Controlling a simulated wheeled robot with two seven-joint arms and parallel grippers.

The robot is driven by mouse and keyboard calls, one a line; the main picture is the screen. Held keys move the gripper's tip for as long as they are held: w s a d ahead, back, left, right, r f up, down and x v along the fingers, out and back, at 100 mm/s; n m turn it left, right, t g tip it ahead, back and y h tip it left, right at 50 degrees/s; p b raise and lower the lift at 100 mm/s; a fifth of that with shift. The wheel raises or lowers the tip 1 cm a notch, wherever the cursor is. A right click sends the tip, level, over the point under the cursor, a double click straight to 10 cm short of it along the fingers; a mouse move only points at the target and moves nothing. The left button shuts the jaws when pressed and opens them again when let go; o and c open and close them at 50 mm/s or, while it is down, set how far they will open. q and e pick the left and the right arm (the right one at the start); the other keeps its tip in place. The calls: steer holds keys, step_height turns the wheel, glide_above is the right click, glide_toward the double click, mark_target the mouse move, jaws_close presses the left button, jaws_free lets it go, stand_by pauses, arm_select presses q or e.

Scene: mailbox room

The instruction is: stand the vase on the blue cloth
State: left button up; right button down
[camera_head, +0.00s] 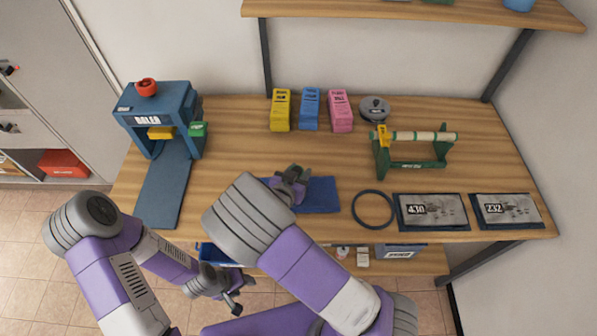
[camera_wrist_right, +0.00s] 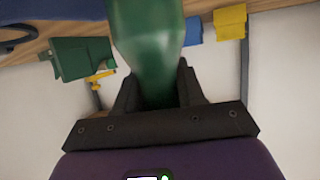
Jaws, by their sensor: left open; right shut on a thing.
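The blue cloth (camera_head: 322,195) lies flat near the front middle of the wooden table, partly covered by my right arm and gripper. My right gripper (camera_head: 291,180) is above the cloth's left part in the head view. In the right wrist view it is shut on the green vase (camera_wrist_right: 150,35), which stands out between the fingers. The vase is hard to make out in the head view, and I cannot tell whether its base touches the cloth. My left gripper (camera_head: 238,293) is open and empty, low in front of the table edge.
A blue baler (camera_head: 160,110) stands at the left. Yellow (camera_head: 281,110), blue (camera_head: 310,108) and pink (camera_head: 340,110) boxes stand behind the cloth. A green roll stand (camera_head: 415,160), a dark ring (camera_head: 373,209) and two labelled packets (camera_head: 432,212) are at the right.

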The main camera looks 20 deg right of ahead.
steer(key=shift+s+f, duration=0.1)
steer(key=shift+f, duration=0.15)
steer(key=c, duration=1)
jaws_free()
steer(key=o, duration=0.5)
